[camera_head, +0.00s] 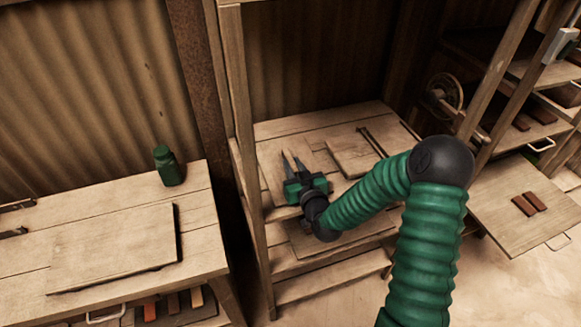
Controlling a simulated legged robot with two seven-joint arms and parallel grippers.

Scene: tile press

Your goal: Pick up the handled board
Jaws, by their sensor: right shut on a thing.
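The handle and the exact grip are hard to make out behind the green gripper body. The board appears low, close to the rack top; I cannot tell whether it touches. My left gripper is not in view.
Another flat board (352,155) and a dark bar (373,142) lie right of the gripper. Rack posts (246,130) stand close on the left. A left bench (200,215) bears a green bottle (168,166) and a large board (115,247). A board with brown tiles (500,207) is right.

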